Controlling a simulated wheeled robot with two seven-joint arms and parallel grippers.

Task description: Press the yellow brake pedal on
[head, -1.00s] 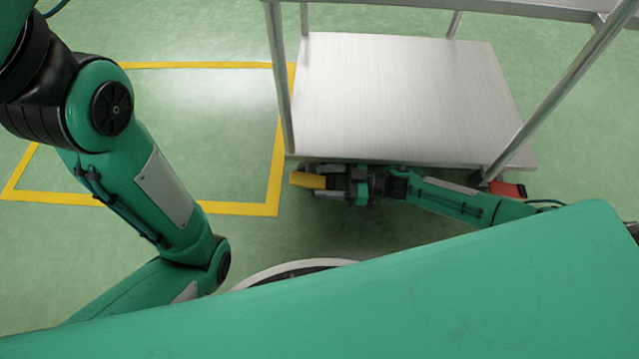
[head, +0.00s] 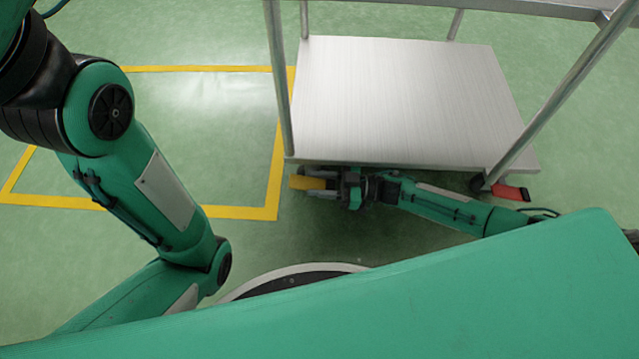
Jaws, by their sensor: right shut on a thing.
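The yellow brake pedal (head: 307,183) sticks out at the front left corner of the steel cart's lower shelf (head: 400,100), low over the floor. My right gripper (head: 322,184) reaches in from the right along the shelf's front edge. Its fingers are shut on the yellow pedal, and they hide the pedal's inner end. The caster under that corner is mostly hidden, and I cannot tell the pedal's exact tilt. My left arm shows on the left, but its gripper is outside the picture.
A red pedal (head: 511,193) sits at the cart's front right caster. Cart legs (head: 279,80) rise at the corners to an upper frame (head: 500,8). A yellow floor outline (head: 150,69) lies left of the cart, with clear green floor inside.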

